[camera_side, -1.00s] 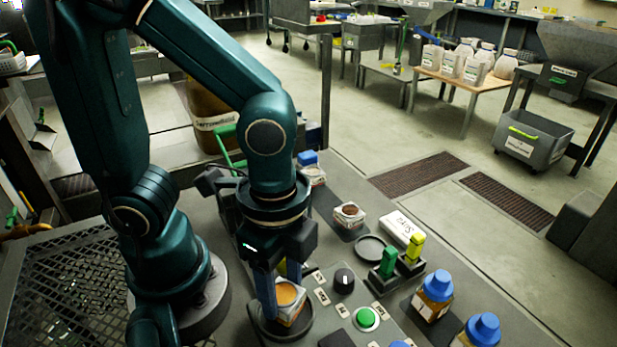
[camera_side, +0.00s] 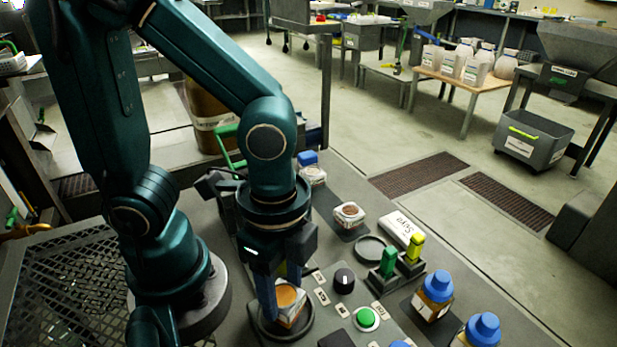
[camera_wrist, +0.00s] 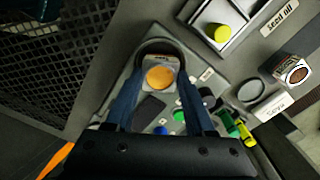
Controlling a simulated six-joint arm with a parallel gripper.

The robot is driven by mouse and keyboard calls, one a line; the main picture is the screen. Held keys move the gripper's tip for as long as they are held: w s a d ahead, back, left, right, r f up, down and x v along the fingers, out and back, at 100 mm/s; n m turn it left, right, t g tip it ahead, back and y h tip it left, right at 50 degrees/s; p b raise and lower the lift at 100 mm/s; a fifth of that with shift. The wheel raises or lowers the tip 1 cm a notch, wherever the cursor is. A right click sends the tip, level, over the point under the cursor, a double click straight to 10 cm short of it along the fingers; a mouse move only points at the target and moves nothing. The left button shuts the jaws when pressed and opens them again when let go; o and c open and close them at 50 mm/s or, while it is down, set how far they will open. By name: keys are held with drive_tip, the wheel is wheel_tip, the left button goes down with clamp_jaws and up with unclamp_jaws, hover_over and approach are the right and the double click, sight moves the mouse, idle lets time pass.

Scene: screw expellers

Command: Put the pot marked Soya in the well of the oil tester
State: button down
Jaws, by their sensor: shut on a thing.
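A square clear pot with an orange filling (camera_side: 289,298) is between the fingers of my gripper (camera_side: 278,292), which is shut on it. The pot stands inside the dark round rim of the tester's well (camera_side: 309,322), upright or nearly so. In the wrist view the pot (camera_wrist: 159,76) sits within the ring (camera_wrist: 146,49), with my gripper's fingers (camera_wrist: 158,100) on either side. I cannot tell whether its base touches the well floor. No readable name shows on the pot. A white plate marked Soya (camera_side: 402,227) lies to the right.
On the tester panel are a black knob (camera_side: 344,278) and a green button (camera_side: 367,318). Green and yellow handles (camera_side: 388,262) stand right of them. Blue-capped bottles (camera_side: 438,285) stand at right. A pot with brown contents (camera_side: 348,213) is behind, near an empty dark ring (camera_side: 371,248).

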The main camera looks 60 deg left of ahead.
idle(0.3)
unclamp_jaws()
idle(0.3)
wheel_tip(320, 180, up, 9)
idle(1.1)
drive_tip(key=w+a+n+t, duration=0.3)
drive_tip(key=a+n+t, duration=0.2)
drive_tip(key=n, duration=0.6)
drive_tip(key=shift+w+a+n+t, duration=0.3)
drive_tip(key=shift+a+n, duration=0.1)
drive_tip(key=shift+a, duration=0.6)
